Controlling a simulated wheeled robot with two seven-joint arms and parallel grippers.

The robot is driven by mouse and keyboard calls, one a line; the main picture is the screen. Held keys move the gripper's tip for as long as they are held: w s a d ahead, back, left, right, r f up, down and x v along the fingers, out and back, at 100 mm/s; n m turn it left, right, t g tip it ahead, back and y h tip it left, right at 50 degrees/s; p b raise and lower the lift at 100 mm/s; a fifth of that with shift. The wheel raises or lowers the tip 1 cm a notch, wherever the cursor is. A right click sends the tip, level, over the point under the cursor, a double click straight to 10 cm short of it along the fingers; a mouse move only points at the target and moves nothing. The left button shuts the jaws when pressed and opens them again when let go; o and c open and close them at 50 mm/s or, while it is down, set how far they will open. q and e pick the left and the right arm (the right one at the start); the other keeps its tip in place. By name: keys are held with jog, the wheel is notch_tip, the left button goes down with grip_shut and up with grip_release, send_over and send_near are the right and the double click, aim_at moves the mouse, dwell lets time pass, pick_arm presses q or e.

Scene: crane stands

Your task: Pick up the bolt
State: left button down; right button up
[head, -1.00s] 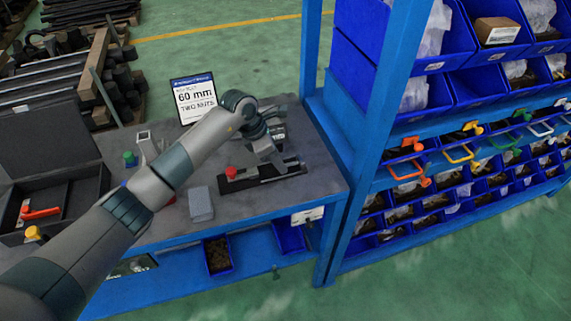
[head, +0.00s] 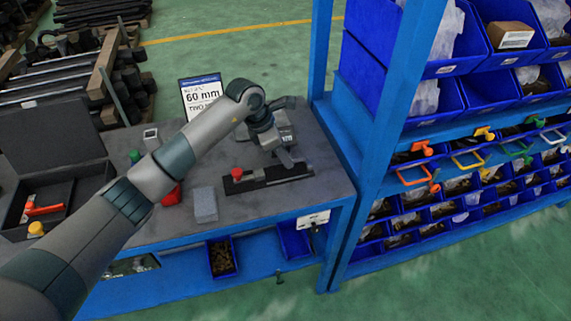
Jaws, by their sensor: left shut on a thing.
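My left gripper (head: 287,160) is low over the black holder strip (head: 266,179) on the grey bench top. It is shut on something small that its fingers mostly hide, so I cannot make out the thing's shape. A red knob (head: 238,174) stands at the strip's left end. A small dark bolt-like piece (head: 279,276) is on the green floor in front of the bench; it is too small to identify surely. My right gripper is out of view.
A grey block (head: 205,204) and a red part (head: 172,195) are on the bench (head: 250,215). A sign (head: 201,96) stands behind my arm. An open black case (head: 85,180) is at left. A blue rack (head: 365,190) of bins borders the bench's right end.

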pick_arm(q)
jog(key=s+d+r+b, duration=0.4)
jog(key=d+r, duration=0.4)
jog(key=d, duration=0.3)
jog(key=shift+r+b, duration=0.15)
jog(key=shift+b, duration=0.6)
jog(key=shift+a, duration=0.1)
